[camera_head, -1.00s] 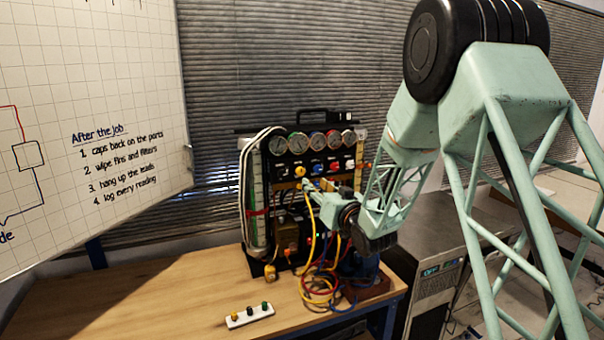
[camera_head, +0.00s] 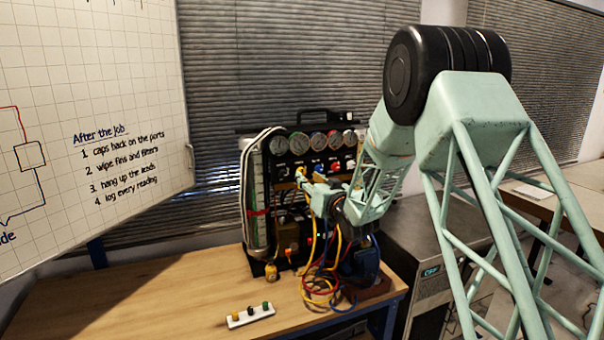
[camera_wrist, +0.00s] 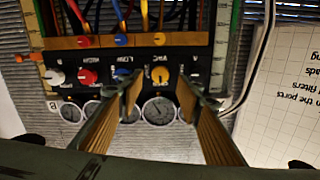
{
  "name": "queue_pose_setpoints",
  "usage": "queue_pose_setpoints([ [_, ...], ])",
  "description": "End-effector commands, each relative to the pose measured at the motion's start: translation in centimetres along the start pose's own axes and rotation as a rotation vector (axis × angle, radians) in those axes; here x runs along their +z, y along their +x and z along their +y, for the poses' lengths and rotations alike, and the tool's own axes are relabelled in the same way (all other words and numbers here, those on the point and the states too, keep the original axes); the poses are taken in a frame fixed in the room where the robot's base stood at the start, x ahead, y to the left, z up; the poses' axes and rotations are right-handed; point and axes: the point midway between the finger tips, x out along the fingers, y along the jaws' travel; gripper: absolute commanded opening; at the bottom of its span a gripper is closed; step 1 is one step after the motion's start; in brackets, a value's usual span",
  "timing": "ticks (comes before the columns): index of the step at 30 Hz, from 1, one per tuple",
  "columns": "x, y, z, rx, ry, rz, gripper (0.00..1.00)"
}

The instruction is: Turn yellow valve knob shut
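The yellow valve knob (camera_wrist: 160,75) sits at one end of the knob row on the black gauge panel (camera_wrist: 205,62). The wrist view shows the panel upside down. My gripper (camera_wrist: 159,87) is open, with one finger on each side of the knob in that view. Gaps show between the knob and both fingers; I cannot tell how far the tips are from the panel. In the head view, the yellow knob (camera_head: 300,171) is partly hidden by my gripper (camera_head: 304,181), which points at it from the right.
Blue (camera_wrist: 124,73), red (camera_wrist: 88,77) and white (camera_wrist: 56,77) knobs share the row. Several gauges (camera_wrist: 158,110) lie beyond it. Coloured hoses (camera_head: 325,262) hang below. A white strip with small caps (camera_head: 250,316) lies on the wooden bench (camera_head: 170,300), otherwise mostly clear at left.

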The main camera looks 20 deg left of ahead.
Motion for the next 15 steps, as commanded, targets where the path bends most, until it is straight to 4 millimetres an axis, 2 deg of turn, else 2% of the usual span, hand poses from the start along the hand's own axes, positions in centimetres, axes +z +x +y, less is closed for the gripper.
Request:
queue_pose_setpoints([
  [9,0.0,4.0,-0.1,-0.001,0.001,0.001,0.33],
  [15,0.0,5.6,-0.1,-0.001,0.000,0.001,0.33],
])
